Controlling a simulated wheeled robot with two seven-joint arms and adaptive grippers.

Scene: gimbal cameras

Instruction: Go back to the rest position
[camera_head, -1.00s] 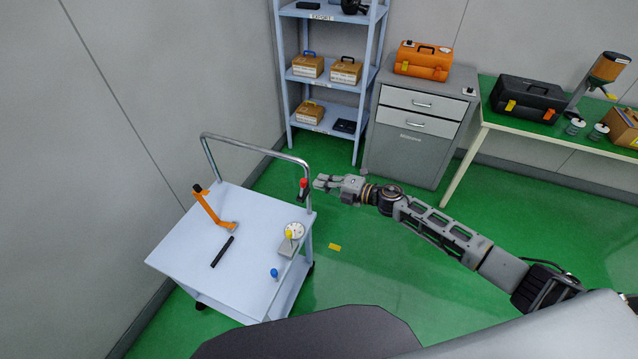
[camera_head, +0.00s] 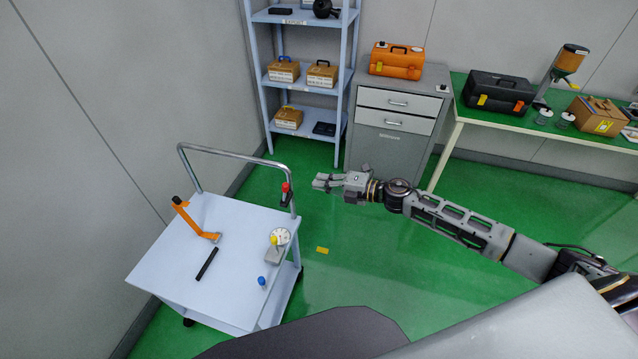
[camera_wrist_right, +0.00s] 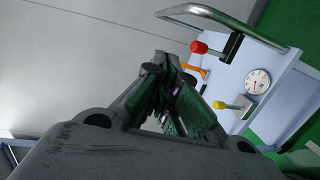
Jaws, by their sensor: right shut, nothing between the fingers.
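My right gripper (camera_head: 322,182) is shut and empty, held out over the green floor to the right of the trolley's handle in the head view. Its closed fingers (camera_wrist_right: 172,100) also show in the right wrist view. The right arm reaches in from the right side. My left gripper is not in view.
A light trolley (camera_head: 170,265) holds an orange-handled tool (camera_head: 190,215), a black bar (camera_head: 206,264), a dial gauge (camera_head: 280,237) and a blue knob (camera_head: 262,281). A drawer cabinet (camera_head: 388,155), shelf (camera_head: 305,90) and bench (camera_head: 455,120) stand behind.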

